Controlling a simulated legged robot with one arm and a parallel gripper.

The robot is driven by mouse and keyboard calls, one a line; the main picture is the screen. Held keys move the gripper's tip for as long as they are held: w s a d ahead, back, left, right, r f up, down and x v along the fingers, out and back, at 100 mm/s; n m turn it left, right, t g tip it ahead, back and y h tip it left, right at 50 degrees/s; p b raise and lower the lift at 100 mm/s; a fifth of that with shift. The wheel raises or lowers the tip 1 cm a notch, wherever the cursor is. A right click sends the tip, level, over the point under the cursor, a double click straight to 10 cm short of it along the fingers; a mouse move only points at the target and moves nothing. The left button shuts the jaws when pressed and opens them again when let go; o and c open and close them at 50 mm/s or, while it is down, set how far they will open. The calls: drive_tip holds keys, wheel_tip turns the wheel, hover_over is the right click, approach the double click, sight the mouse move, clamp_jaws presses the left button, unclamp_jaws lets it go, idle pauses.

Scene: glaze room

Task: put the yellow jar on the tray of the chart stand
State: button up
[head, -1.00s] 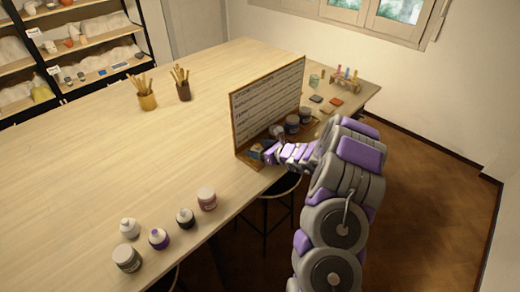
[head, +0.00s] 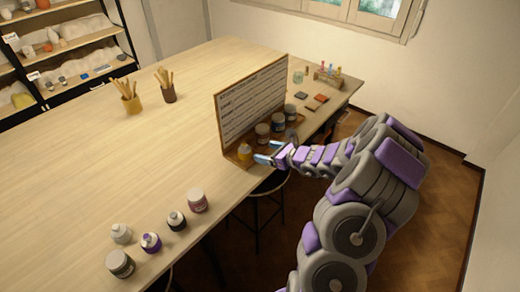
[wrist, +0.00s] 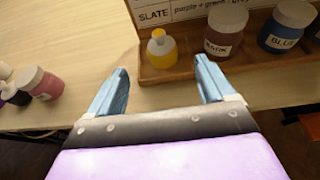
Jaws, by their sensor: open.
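The yellow jar (head: 245,152) stands upright on the near left end of the tray (head: 231,158) of the chart stand (head: 252,103). In the wrist view the yellow jar (wrist: 162,47) has a whitish top and stands on the wooden tray (wrist: 190,70), left of the other jars. My gripper (head: 266,154) is beside the jar, just in front of the tray. In the wrist view my gripper (wrist: 162,85) has its blue fingers apart with nothing between them, and the jar is beyond the fingertips, clear of them.
Several jars, one pink (head: 197,200), stand at the table's near edge. Two brush cups (head: 131,104) stand farther back. The table's left side is clear.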

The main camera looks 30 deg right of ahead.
drive_tip(key=s+a+r+n+g+y, duration=0.25)
drive_tip(key=a+r+n+y, duration=0.45)
drive_tip(key=a, duration=0.8)
drive_tip(key=s+a+r+n+g+h, duration=0.1)
drive_tip(key=s+a+r+n+g, duration=0.3)
drive_tip(key=s+a+n, duration=0.3)
drive_tip(key=s+a+r+n+g, duration=0.3)
drive_tip(key=s+a+r+n, duration=0.15)
drive_tip(key=a, duration=0.45)
drive_tip(key=s+a+n+g+h, duration=0.1)
drive_tip(key=s+n+g+h, duration=0.4)
drive_tip(key=s+n, duration=0.75)
drive_tip(key=s+d+h, duration=0.5)
drive_tip(key=s+d, duration=0.3)
drive_tip(key=s, duration=0.5)
drive_tip(key=shift+s+f+n+h, duration=0.2)
drive_tip(key=shift+s+n+h, duration=0.15)
drive_tip(key=shift+n+h, duration=0.05)
